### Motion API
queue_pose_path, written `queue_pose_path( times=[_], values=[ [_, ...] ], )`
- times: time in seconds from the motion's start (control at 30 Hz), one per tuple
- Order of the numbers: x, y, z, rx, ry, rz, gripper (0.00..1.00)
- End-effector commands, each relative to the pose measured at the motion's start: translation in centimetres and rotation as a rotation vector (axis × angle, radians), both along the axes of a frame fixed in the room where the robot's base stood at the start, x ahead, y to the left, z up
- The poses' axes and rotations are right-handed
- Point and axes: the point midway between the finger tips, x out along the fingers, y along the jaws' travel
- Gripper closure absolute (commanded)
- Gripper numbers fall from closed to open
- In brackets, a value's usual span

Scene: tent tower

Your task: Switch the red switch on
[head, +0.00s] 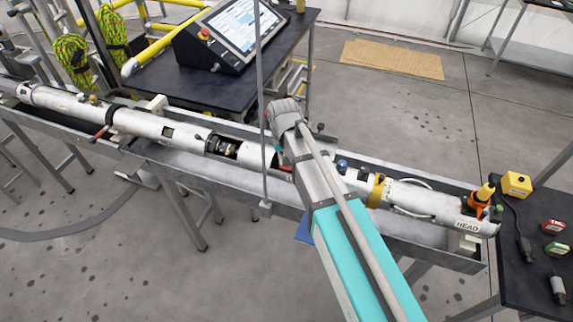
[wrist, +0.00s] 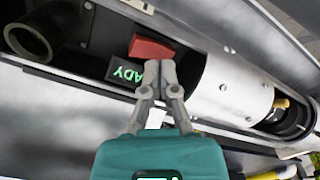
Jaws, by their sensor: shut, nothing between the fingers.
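The red switch (wrist: 151,47) shows in the wrist view as a small red block on a dark panel inside the opened tube. A black display (wrist: 127,72) with green letters "ADY" lies just beside it, partly covered by my finger. My gripper (wrist: 161,63) is shut and empty, its tips just beside the switch's lower right edge. I cannot tell whether they touch it, or which way the switch is set. In the head view, my arm hides the fingers and most of the switch area; a bit of red (head: 286,168) shows beside the arm.
The long white tube (head: 150,123) lies in a grey metal trough (head: 230,185) on legs. A table with a screen console (head: 232,32) stands behind. A dark side table at the right holds a yellow box (head: 516,184) and small items. A thin vertical pole stands left of my arm.

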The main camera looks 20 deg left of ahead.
Motion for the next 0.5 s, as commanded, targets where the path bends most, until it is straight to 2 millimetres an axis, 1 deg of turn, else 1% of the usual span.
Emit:
queue_pose_path(
  times=[0.03, 0.5],
  values=[
    [0.0, 0.0, 0.6, 0.000, 0.000, 0.000, 1.00],
    [0.0, 0.0, 3.2, 0.000, 0.000, 0.001, 1.00]
  ],
)
